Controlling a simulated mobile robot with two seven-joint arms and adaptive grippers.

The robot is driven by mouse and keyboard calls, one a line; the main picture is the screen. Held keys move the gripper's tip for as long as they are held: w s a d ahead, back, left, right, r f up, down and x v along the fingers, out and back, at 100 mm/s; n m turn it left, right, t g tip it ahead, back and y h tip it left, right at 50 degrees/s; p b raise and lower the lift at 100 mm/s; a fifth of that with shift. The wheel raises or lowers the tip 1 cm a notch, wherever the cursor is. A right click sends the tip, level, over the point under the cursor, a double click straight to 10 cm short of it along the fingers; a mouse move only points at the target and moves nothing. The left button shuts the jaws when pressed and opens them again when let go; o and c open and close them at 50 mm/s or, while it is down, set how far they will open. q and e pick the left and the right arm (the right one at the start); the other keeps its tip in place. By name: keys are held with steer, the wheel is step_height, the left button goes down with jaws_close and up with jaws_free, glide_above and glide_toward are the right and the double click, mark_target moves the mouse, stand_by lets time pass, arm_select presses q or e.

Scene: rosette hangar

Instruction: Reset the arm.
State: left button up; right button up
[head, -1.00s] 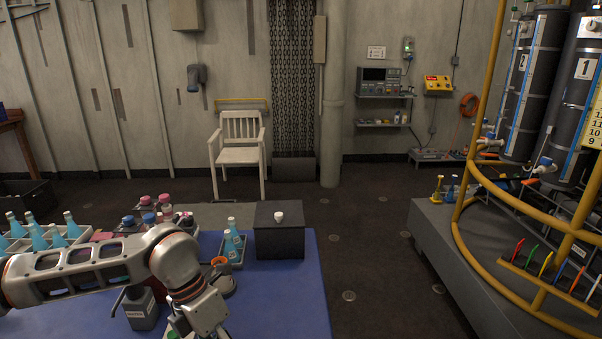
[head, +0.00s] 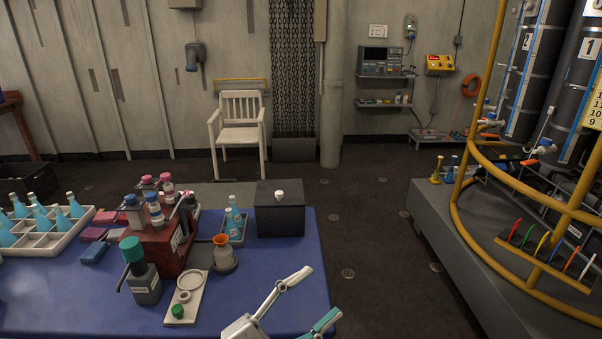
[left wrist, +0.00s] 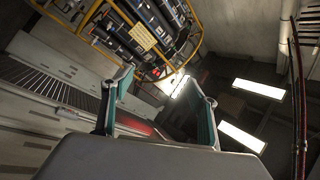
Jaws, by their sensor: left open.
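My left gripper (head: 322,292) shows at the bottom of the head view, by the front right edge of the blue table (head: 275,260). Its two pale fingers with teal pads are spread, with nothing between them. In the left wrist view the same open fingers (left wrist: 160,82) point toward the yellow-railed rig and the ceiling lights. The rest of my left arm is out of the head view. My right gripper is not in view.
On the table are a divided tray (head: 44,238) of blue bottles, a red rack (head: 165,248), a grey green-capped bottle (head: 145,285), an orange-rimmed flask (head: 222,252) and a dark box (head: 280,215). The yellow-railed rig (head: 455,200) stands right; floor between is clear.

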arm_select(q)
steer(key=a+f+n+t+y, duration=0.3)
steer(key=a+f+n+y, duration=0.95)
steer(key=f, duration=0.55)
steer(key=s+a+f+n+g+y, duration=0.1)
steer(key=s+a+f+n+g, duration=0.1)
steer(key=s+a+f, duration=0.3)
steer(key=s+a+f+n+g+y, duration=0.2)
steer(key=s+a+f, duration=0.3)
steer(key=f, duration=0.4)
steer(key=shift+s+f+n, duration=0.25)
steer(key=shift+s+n, duration=0.2)
steer(key=shift+s, duration=0.3)
